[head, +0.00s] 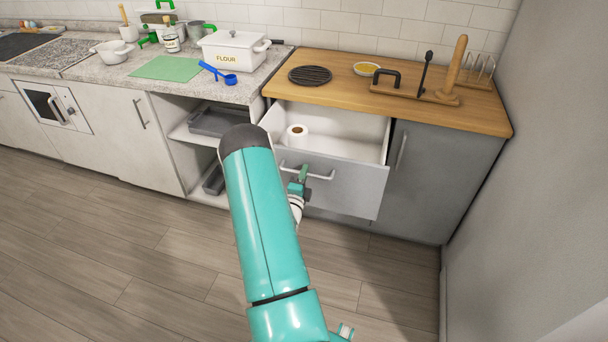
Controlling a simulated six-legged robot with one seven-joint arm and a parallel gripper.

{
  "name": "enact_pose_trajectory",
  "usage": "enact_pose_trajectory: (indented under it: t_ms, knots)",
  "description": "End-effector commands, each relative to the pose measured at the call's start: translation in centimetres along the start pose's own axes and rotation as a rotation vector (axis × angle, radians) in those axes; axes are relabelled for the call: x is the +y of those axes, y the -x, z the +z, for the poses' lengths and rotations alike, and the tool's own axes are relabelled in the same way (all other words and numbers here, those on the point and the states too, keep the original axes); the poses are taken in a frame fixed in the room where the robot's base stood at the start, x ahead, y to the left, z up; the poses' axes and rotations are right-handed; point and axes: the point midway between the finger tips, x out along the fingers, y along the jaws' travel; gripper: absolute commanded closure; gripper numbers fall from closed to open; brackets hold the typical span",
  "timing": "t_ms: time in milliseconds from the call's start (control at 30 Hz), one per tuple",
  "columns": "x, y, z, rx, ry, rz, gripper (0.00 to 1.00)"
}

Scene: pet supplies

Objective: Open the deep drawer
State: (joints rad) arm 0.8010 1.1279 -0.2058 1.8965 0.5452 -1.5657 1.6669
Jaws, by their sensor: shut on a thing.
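The deep drawer (345,186) is a light grey front under the wooden counter, and it stands pulled out. Its white inside shows, with a paper roll (297,135) standing at the left. A pale bar handle (320,176) runs across the upper part of the front. My gripper (303,174) is at this handle, shut on it near its middle. My teal arm comes up from the bottom and hides the drawer's left end and part of my gripper.
To the left is an open shelf bay with grey trays (212,121). To the right is a closed grey cabinet door (435,180), then a grey wall (540,150). The wooden counter (340,90) above holds a round black trivet, a bowl and a rack. The floor in front is clear.

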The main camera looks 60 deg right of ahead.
Motion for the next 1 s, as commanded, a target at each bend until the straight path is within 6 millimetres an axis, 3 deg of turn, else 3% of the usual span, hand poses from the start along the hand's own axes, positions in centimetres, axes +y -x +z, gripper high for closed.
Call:
enact_pose_trajectory:
  t_ms: [500,533,600,1000]
  knots:
    - [0.15,-0.36,0.11,-0.002,0.0,0.002,1.0]
    - [0.15,-0.35,0.11,-0.002,0.0,0.002,0.86]
    - [0.14,-0.32,0.1,-0.002,0.0,0.002,0.72]
    - [0.1,0.51,0.07,-0.001,0.0,0.002,0.7]
